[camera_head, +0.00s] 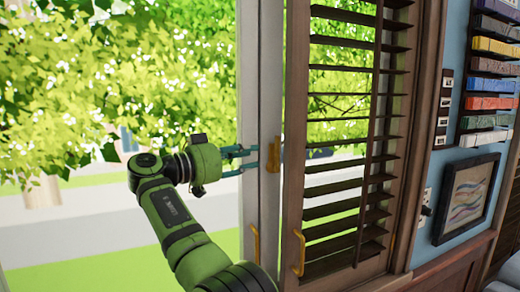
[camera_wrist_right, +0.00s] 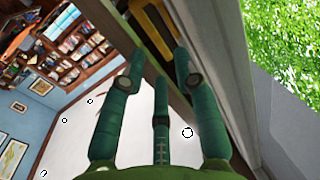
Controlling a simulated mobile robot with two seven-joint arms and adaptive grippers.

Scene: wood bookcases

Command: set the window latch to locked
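The window latch is a yellow-brass piece (camera_head: 274,156) on the pale window frame beside the shutter, at mid height in the head view. In the right wrist view a yellow latch piece (camera_wrist_right: 153,27) sits in a dark recess just past the fingertips. My right gripper (camera_head: 258,159) reaches in from the left with its green fingers apart and its tips close to the latch. In the wrist view the fingers (camera_wrist_right: 160,62) are spread with nothing between them. I cannot tell whether a fingertip touches the latch. My left gripper is not in view.
Two yellow handles (camera_head: 254,244) (camera_head: 299,253) stand low on the window frame and the shutter. The slatted brown shutter (camera_head: 345,150) is right of the latch. A framed picture (camera_head: 466,198) and shelves of coloured items (camera_head: 490,75) are farther right.

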